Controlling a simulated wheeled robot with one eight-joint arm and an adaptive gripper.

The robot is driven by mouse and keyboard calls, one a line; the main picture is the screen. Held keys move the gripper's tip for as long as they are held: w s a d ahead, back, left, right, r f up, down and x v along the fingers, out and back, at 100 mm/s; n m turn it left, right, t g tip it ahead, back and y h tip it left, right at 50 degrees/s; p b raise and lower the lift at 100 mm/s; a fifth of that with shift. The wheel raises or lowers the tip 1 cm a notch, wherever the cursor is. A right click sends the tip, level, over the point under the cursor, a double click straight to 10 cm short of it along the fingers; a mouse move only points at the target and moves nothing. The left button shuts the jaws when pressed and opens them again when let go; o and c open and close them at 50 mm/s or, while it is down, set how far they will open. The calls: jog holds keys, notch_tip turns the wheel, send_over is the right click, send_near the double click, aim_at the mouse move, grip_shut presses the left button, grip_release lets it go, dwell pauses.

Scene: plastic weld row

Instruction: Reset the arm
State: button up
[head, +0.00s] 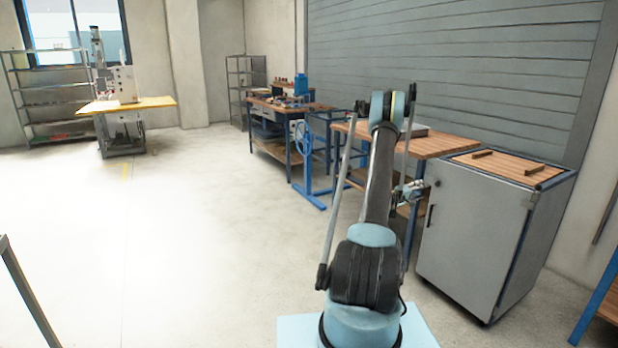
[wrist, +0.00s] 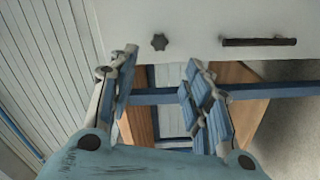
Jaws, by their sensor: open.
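My arm stands in the middle of the head view, its upper link raised and its end reaching toward the right. My gripper (head: 412,190) shows small there, in front of the workbench and at the left side of the grey cabinet. In the wrist view my gripper (wrist: 160,72) is open, its two blue-padded fingers apart with nothing between them. The cabinet (wrist: 205,15) fills the top of that view, with a dark knob (wrist: 160,42) and a dark bar handle (wrist: 259,41) beyond the fingertips. I cannot tell the exact gap to it.
The grey cabinet (head: 465,240) with a wooden top stands close on the right. A wooden workbench (head: 440,147) with blue legs is behind my arm. A blue stand (head: 307,165) and another bench (head: 270,150) are farther back. The floor (head: 180,240) on the left is clear.

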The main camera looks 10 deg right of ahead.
jog(key=s+a+r+m+g+y, duration=0.1)
jog(key=s+a+r+m+y, duration=0.2)
jog(key=a+r, duration=0.65)
jog(key=s+a+r+y, duration=0.3)
jog(key=s+a+r, duration=0.5)
jog(key=s+a, duration=0.35)
jog(key=s+a+f+g+y, duration=0.1)
jog(key=s+a+f+y, duration=0.2)
jog(key=s+a, duration=0.6)
jog(key=s+a+f+n+g+y, duration=0.1)
jog(key=s+a+f+y, duration=0.2)
jog(key=s+a, duration=0.6)
jog(key=s+a+f+n+g+y, duration=0.1)
jog(key=s+a+f+y, duration=0.2)
jog(key=s+a, duration=0.6)
jog(key=s+y, duration=0.1)
jog(key=s, duration=0.7)
jog(key=shift+s+a+f+y, duration=0.15)
jog(key=shift+s+a+y, duration=0.15)
jog(key=shift+s, duration=0.1)
